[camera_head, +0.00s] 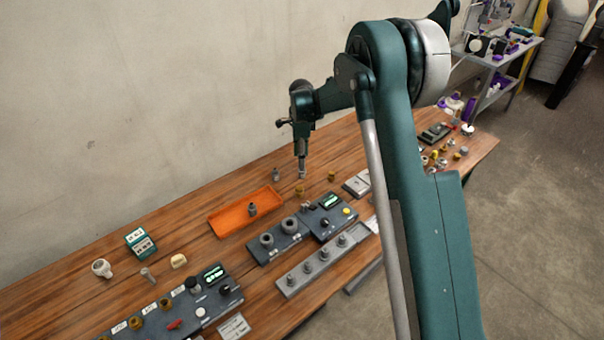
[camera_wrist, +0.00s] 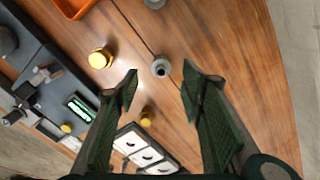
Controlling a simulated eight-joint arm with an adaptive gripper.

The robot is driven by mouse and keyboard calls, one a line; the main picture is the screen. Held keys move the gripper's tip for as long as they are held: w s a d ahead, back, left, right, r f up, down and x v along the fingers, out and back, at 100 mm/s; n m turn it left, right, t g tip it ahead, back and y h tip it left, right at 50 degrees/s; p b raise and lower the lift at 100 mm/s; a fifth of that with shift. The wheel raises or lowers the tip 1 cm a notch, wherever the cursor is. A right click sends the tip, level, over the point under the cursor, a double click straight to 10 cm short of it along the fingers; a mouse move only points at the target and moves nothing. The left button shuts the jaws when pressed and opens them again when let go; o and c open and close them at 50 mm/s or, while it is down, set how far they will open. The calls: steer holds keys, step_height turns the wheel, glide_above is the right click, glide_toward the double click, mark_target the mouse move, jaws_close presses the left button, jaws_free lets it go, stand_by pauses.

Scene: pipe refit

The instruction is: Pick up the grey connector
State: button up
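A grey connector (camera_wrist: 161,67) stands on the wooden table, in the gap just beyond my fingertips in the wrist view. In the head view the connector (camera_head: 302,175) is small, right under the end of my gripper (camera_head: 302,160). My gripper also shows in the wrist view (camera_wrist: 161,80); its two fingers are spread apart with nothing gripped. I cannot tell the exact height of the fingertips above the connector. Another grey connector (camera_head: 275,174) stands to the left, and its edge shows at the top of the wrist view (camera_wrist: 154,3). A further grey one (camera_head: 252,209) is in the orange tray (camera_head: 225,224).
Brass fittings (camera_head: 299,191) and (camera_head: 331,176) stand close by. A slotted grey block (camera_wrist: 125,133) lies near the fingers. A dark panel with a green display (camera_head: 328,201) and a rail of grey pegs (camera_head: 317,271) are in front. Bare wood (camera_wrist: 245,60) lies right of the connector.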

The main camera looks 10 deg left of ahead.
mark_target(302, 170)
steer(key=shift+f, duration=1.3)
steer(key=shift+w+d+f+b, duration=0.1)
steer(key=shift+f+b, duration=0.1)
steer(key=shift+f, duration=1.1)
steer(key=shift+d+f+b, duration=0.1)
steer(key=shift+f+b, duration=0.05)
steer(key=shift+f, duration=1.15)
steer(key=shift+c, duration=0.2)
steer(key=c, duration=0.9)
